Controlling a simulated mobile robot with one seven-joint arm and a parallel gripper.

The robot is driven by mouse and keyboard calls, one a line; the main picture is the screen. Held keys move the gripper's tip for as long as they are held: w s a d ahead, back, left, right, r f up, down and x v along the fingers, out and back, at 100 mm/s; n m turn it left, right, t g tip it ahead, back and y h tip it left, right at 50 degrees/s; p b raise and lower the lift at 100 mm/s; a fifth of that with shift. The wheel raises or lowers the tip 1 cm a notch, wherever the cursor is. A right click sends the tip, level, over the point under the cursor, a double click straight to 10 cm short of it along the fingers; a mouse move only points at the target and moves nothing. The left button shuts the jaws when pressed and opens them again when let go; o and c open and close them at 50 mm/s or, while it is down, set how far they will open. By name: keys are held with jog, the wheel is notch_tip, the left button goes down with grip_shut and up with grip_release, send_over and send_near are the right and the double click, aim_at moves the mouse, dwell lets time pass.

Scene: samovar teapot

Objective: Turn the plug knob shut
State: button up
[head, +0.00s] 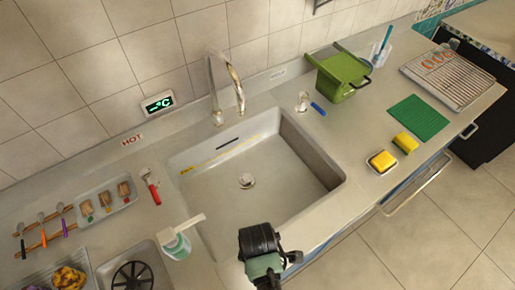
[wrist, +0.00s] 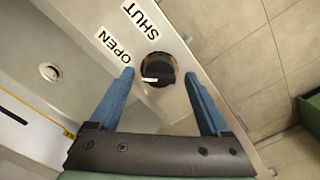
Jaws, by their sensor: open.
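The plug knob (wrist: 160,66) is a dark round knob on the sink's front ledge in the wrist view, with a pale bar at its lower left. The OPEN label (wrist: 113,46) and the SHUT label (wrist: 140,20) are beside it. My gripper (wrist: 158,78) is open, with one blue finger on each side of the knob's near part; I cannot tell whether they touch it. The drain plug (head: 246,180) lies in the sink floor, and it also shows in the wrist view (wrist: 50,72). In the head view my arm hides the knob.
The sink basin (head: 318,158) is empty apart from a dark strip and a yellow strip at its back.

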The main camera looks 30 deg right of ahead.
jog(key=shift+f, duration=0.2)
jog(key=shift+c, duration=0.2)
grip_shut()
